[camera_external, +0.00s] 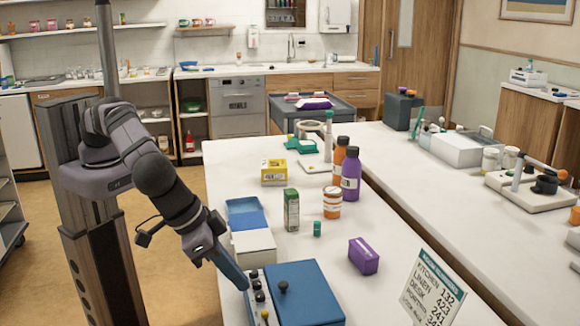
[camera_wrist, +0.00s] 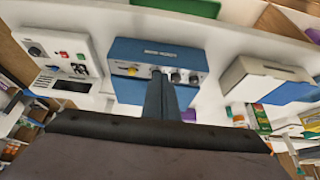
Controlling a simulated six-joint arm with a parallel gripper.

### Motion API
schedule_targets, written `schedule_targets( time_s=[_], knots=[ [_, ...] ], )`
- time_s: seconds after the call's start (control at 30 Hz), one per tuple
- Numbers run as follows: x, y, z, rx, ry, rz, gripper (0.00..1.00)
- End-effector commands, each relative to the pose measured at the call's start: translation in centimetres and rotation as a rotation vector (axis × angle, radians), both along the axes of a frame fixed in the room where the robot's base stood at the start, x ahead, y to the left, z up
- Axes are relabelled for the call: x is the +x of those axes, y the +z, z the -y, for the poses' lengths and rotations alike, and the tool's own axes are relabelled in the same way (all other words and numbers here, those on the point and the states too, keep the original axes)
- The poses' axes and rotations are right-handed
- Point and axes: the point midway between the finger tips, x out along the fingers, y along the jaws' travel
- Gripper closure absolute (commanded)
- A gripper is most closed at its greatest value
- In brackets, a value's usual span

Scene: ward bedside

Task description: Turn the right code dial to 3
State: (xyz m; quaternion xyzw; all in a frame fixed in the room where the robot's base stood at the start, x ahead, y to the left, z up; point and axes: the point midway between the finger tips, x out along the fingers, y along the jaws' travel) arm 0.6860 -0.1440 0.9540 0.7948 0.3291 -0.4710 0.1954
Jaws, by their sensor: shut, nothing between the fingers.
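A blue box (camera_external: 300,290) stands at the near edge of the white counter. Its pale front panel carries several dark dials; the wrist view shows the blue box (camera_wrist: 140,50) with a yellow knob (camera_wrist: 131,71) at the panel's left. The right code dial appears to be the rightmost dark dial (camera_wrist: 194,79). Its digits are too small to read. My gripper (camera_external: 243,287) is shut and empty, its tips just in front of the panel. In the wrist view the gripper (camera_wrist: 157,75) covers part of the panel's middle, left of the rightmost dial. Contact cannot be told.
An open blue-and-white box (camera_external: 252,243) stands behind the blue box. A green carton (camera_external: 291,210), purple box (camera_external: 363,256) and bottles stand farther back. A number card (camera_external: 433,291) is at the right. A white device (camera_wrist: 65,55) lies left of the blue box in the wrist view.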

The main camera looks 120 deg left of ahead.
Motion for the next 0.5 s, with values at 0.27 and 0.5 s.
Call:
schedule_targets(
  time_s=[0.27, 0.5],
  knots=[
    [0.0, 3.0, 0.0, 0.000, 0.000, -0.001, 1.00],
    [0.0, 3.0, 0.0, 0.000, 0.000, -0.001, 1.00]
  ],
)
